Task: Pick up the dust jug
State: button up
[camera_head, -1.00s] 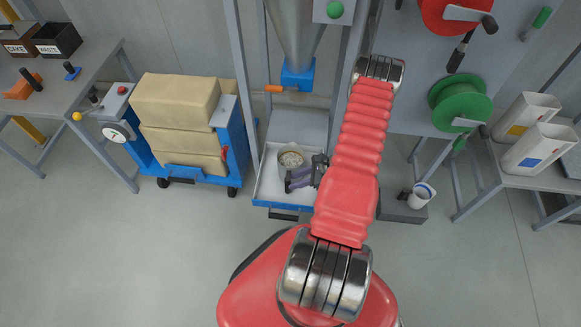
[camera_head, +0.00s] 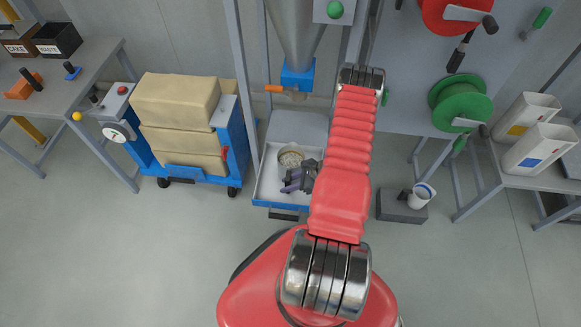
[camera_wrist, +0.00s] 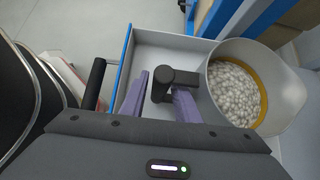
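A pale round jug (camera_head: 290,157) with a yellow inner band stands in the tray under the silo spout; it also shows in the wrist view (camera_wrist: 218,84), holding whitish pellets. Its black handle (camera_wrist: 162,86) points toward my gripper. My gripper (camera_wrist: 160,88) is open at the handle, with its purple fingers apart and the handle end between them; a gap shows at the left finger. A second white jug (camera_head: 420,198) with a blue band stands on a dark block to the right. No label shows which is the dust jug.
The white tray (camera_head: 268,186) has a blue front edge and a black handle (camera_wrist: 95,82). A blue cart (camera_head: 237,150) with tan sacks stands left of it. A silo post (camera_head: 240,70) rises close by. Open floor lies in front.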

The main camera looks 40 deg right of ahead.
jog(key=shift+c, duration=0.4)
grip_shut()
